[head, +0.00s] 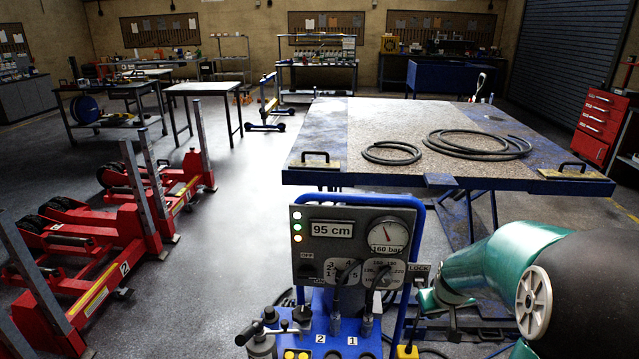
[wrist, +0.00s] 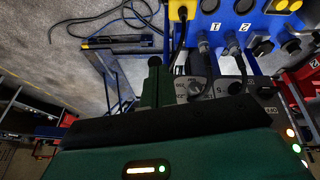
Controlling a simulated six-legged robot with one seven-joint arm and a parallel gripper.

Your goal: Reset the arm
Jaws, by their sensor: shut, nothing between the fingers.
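My green arm (head: 500,262) reaches in from the lower right of the head view, beside the control panel (head: 355,241). My gripper (wrist: 154,72) shows in the wrist view as dark green fingers, close together with nothing held. It is close to the panel's knobs and levers (wrist: 200,85), which appear upside down there. I cannot tell whether it touches them. The panel reads 95 cm, and its round gauge (head: 388,235) reads 160 bar.
A blue-edged lift table (head: 400,125) carries coiled hoses (head: 480,145) behind the panel. A red tool cabinet (head: 603,118) is at the far right. The floor (head: 235,190) between jacks and lift table is clear.

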